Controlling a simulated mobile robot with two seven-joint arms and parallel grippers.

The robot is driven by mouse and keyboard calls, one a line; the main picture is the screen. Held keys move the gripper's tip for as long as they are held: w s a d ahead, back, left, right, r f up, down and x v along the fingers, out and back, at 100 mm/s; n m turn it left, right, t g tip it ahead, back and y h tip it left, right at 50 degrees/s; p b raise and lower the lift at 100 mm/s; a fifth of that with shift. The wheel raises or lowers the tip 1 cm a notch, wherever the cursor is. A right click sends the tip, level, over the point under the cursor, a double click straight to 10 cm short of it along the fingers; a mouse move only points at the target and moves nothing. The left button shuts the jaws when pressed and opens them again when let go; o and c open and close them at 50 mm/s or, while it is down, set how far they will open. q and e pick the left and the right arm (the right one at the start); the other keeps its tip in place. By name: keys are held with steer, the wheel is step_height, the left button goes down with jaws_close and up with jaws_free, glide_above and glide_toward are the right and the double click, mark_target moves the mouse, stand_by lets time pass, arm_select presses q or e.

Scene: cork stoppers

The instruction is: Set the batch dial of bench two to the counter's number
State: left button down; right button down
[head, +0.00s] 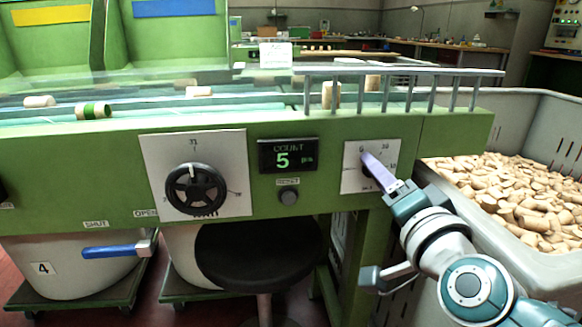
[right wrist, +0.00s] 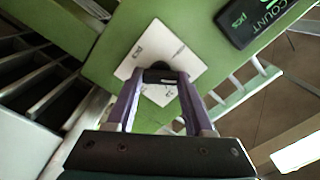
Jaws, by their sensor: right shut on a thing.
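The counter display (head: 288,155) on the green bench front reads COUNT 5 pcs. To its right is a small white dial plate (head: 352,178) with number marks, partly hidden by my gripper. My right gripper (head: 367,160) reaches it from the lower right. In the right wrist view, my purple fingers (right wrist: 159,76) are shut on a dark dial knob (right wrist: 160,74) in the middle of the white plate (right wrist: 133,62), marked pcs. The knob's pointer setting is not readable. The counter also shows in the right wrist view (right wrist: 250,20). My left gripper is not in view.
A larger black handwheel (head: 196,189) on a white plate is left of the counter, with a reset button (head: 289,197) below the display. A dark stool (head: 260,252) stands in front. A grey crate (head: 545,262) of corks is at right. A blue lever (head: 113,250) is lower left.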

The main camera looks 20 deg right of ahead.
steer(key=shift+m, duration=0.5)
steer(key=shift+c, duration=1.4)
jaws_free()
steer(key=p+v, duration=0.2)
steer(key=v, duration=0.8)
steer(key=shift+d, duration=0.1)
